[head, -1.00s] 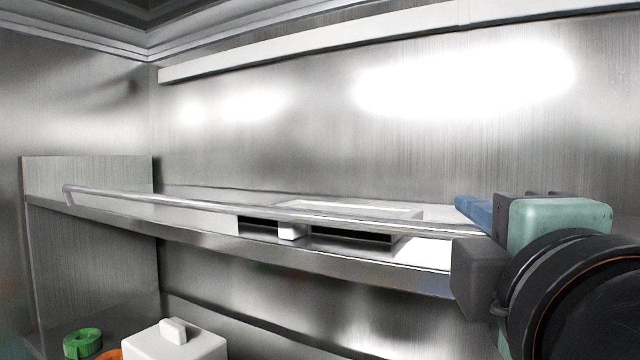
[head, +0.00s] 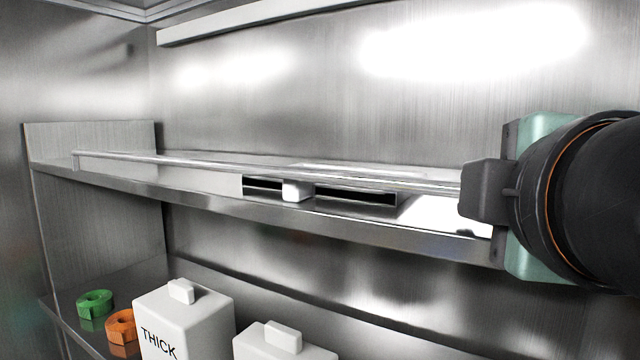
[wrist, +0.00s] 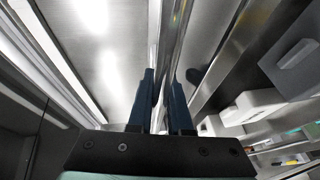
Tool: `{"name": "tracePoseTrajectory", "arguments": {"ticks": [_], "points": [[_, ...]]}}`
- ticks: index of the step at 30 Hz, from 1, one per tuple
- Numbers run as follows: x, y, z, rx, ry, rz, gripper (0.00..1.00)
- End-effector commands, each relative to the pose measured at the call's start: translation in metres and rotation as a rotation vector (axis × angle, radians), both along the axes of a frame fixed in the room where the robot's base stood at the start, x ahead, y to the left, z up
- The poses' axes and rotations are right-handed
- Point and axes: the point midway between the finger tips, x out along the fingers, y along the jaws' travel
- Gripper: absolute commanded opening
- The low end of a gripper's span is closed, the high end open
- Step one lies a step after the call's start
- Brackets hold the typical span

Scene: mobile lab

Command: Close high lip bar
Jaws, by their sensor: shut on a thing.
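The high lip bar (head: 380,179) is a thin metal rail running along the front of the upper shelf (head: 420,240), slightly above its surface. Its left end has a short bent piece by the left side panel. My gripper (wrist: 162,80) is at the bar's right end, with its two blue fingers on either side of the bar (wrist: 166,40) in the wrist view. The fingers are shut on the bar. In the head view my gripper's dark body (head: 485,190) hides the fingers and the bar's right end.
A flat white item (head: 297,191) with dark slots lies on the upper shelf behind the bar. Below stand white lidded boxes (head: 185,310), one marked THICK, a green ring (head: 94,303) and an orange ring (head: 121,325). A white rail (head: 260,20) crosses the back wall above.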

Motion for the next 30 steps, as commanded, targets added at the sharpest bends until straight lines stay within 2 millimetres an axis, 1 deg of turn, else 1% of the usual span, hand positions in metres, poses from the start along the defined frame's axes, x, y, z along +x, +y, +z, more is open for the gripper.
{"name": "tracePoseTrajectory", "arguments": {"ticks": [1,2,6,7,14,18,23,30], "points": [[0.0,0.0,0.001,0.0,-0.003,0.0,0.0],[0.0,0.0,0.001,0.0,-0.003,0.0,0.19],[0.0,0.0,0.001,0.0,-0.003,0.0,0.44],[0.0,0.0,0.001,0.0,-0.003,0.0,0.47],[0.0,0.0,-0.001,-0.001,-0.002,0.0,0.47],[-0.001,0.001,-0.001,-0.023,-0.035,0.0,0.47],[-0.006,0.003,0.0,-0.095,-0.143,0.0,0.47],[-0.014,0.008,0.001,-0.231,-0.343,-0.002,0.47]]}}
